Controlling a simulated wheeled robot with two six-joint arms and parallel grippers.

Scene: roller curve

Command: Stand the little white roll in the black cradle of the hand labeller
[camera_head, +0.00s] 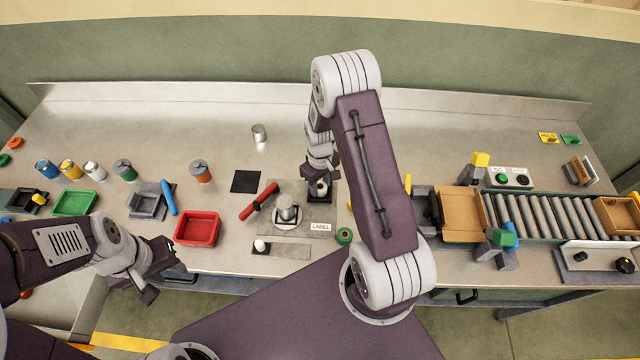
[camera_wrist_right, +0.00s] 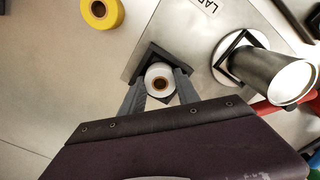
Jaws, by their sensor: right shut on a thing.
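The little white roll (camera_wrist_right: 160,80) has a brown core and is upright between the two fingers of my right gripper (camera_wrist_right: 160,92). The gripper is shut on it. The black cradle (camera_wrist_right: 152,52) shows as a dark square frame around the roll, on the grey plate of the hand labeller (camera_wrist_right: 142,32). I cannot tell whether the roll touches the cradle's floor. In the head view, my right gripper (camera_head: 320,186) is over the cradle (camera_head: 328,198), partly hidden by my arm. My left gripper (camera_head: 162,270) is open and empty near the table's front edge.
A metal cylinder (camera_head: 286,208) stands on the labeller plate beside the cradle. A yellow roll (camera_wrist_right: 102,12) lies on the other side. A roller conveyor (camera_head: 540,216) stands at right.

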